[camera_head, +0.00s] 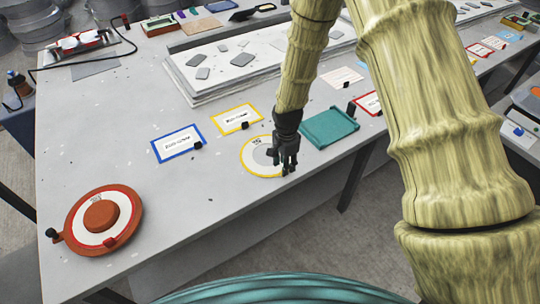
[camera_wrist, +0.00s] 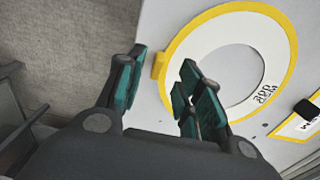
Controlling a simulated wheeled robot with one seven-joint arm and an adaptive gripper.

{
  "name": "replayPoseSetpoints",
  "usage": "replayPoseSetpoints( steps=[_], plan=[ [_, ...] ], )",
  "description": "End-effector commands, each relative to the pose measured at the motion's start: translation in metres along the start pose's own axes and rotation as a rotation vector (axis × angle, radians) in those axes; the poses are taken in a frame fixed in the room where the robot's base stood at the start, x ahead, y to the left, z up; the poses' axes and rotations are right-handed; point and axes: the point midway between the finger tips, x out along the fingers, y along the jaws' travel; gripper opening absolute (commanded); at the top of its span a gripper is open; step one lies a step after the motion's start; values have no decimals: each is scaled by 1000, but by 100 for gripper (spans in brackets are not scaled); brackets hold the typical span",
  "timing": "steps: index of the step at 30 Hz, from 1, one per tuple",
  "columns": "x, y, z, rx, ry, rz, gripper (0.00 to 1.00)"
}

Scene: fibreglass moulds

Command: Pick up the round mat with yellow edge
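The round mat with yellow edge (camera_head: 249,168) lies flat on the grey table near its front edge. In the wrist view it is a white ring with a yellow rim (camera_wrist: 285,35), a grey centre, printed text and a small yellow tab on its rim. My gripper (camera_head: 287,166) points down over the mat's right side in the head view and hides part of it. In the wrist view my gripper (camera_wrist: 163,78) is open, with dark fingers and teal pads. The yellow tab shows in the gap between the fingers. I cannot tell whether the fingers touch the mat.
A teal tray (camera_head: 329,128) lies close to the right of my gripper. Yellow-edged (camera_head: 237,119) and blue-edged (camera_head: 178,143) cards lie behind and left. A red-brown round piece (camera_head: 101,219) stands at the front left. A large white mould (camera_head: 235,65) lies behind.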

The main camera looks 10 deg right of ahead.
Motion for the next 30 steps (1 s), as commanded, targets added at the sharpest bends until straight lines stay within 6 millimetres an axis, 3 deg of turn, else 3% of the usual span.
replayPoseSetpoints(
  steps=[11,21,23,27,30],
  plan=[
    [29,3,-1,1,0,0,36],
    [33,3,-1,0,0,-1,36],
    [33,3,-1,0,0,-1,28],
    [33,3,-1,0,0,-1,3],
    [33,3,-1,0,0,-1,0]
  ],
)
